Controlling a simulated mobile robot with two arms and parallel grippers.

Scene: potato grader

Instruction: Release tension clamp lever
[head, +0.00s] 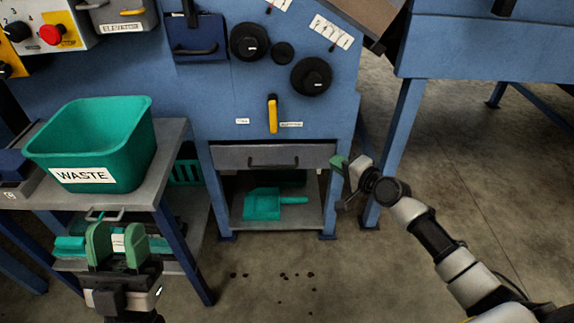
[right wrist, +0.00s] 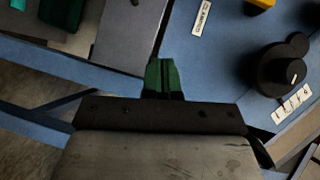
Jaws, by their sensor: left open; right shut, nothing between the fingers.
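The clamp lever (head: 272,114) has a yellow handle and a dark upper end, and hangs straight down on the blue machine front. A small white label is on each side of it. In the right wrist view a bit of yellow (right wrist: 260,3) shows at the top edge, near a label that appears to read CLAMPED (right wrist: 203,17). My right gripper (head: 339,166) is to the lower right of the lever, apart from it. Its green fingers (right wrist: 162,78) are shut and empty. My left gripper (head: 117,242) is open and empty at lower left, far from the lever.
A grey drawer (head: 230,156) is below the lever, with a green dustpan (head: 262,204) on the shelf underneath. Black knobs (head: 312,76) are above. A green WASTE bin (head: 130,140) stands on a side table at left. The floor at right is mostly clear.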

